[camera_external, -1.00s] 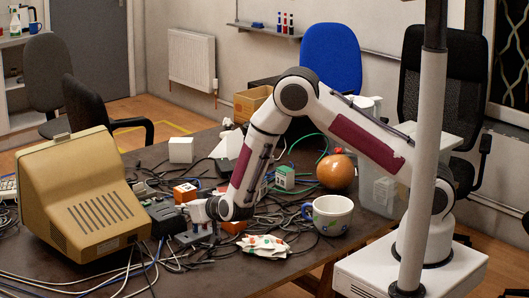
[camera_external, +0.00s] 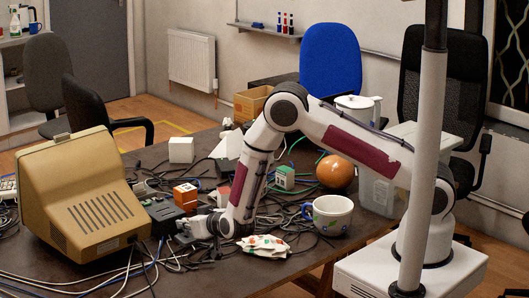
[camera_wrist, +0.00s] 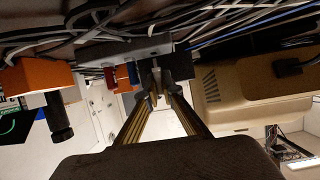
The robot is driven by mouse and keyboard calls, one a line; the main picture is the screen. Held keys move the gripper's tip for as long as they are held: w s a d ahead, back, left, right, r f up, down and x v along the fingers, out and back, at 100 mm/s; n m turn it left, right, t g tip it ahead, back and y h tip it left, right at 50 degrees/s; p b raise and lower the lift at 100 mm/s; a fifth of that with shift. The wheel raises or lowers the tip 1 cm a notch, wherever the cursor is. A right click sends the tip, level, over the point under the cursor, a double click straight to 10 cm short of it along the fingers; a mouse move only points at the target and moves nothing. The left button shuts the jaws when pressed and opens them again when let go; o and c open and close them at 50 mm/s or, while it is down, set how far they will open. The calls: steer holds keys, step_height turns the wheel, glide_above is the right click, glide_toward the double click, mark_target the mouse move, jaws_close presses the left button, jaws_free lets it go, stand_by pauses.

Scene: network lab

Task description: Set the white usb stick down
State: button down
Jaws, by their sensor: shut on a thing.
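My gripper (camera_external: 184,236) is low over the dark table (camera_external: 101,270), at the grey block among the cables, in front of the beige monitor. In the wrist view my gripper (camera_wrist: 157,82) has its fingertips close together, right at the grey block (camera_wrist: 130,48). The white usb stick is mostly hidden between the fingertips, and its outline cannot be made out. I cannot tell whether it touches the block or the table.
The beige monitor (camera_external: 85,195) stands close on the left. Cables crowd the table. An orange-topped cube (camera_external: 185,193), a crumpled white packet (camera_external: 264,246) and a mug (camera_external: 331,215) are nearby. In the wrist view a blue piece (camera_wrist: 122,78) and a red piece (camera_wrist: 110,78) sit beside my fingers.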

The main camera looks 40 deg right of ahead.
steer(key=shift+f, duration=0.8)
steer(key=shift+f, duration=0.2)
steer(key=c, duration=2.2)
jaws_free()
steer(key=shift+v, duration=3.9)
steer(key=shift+f, duration=0.1)
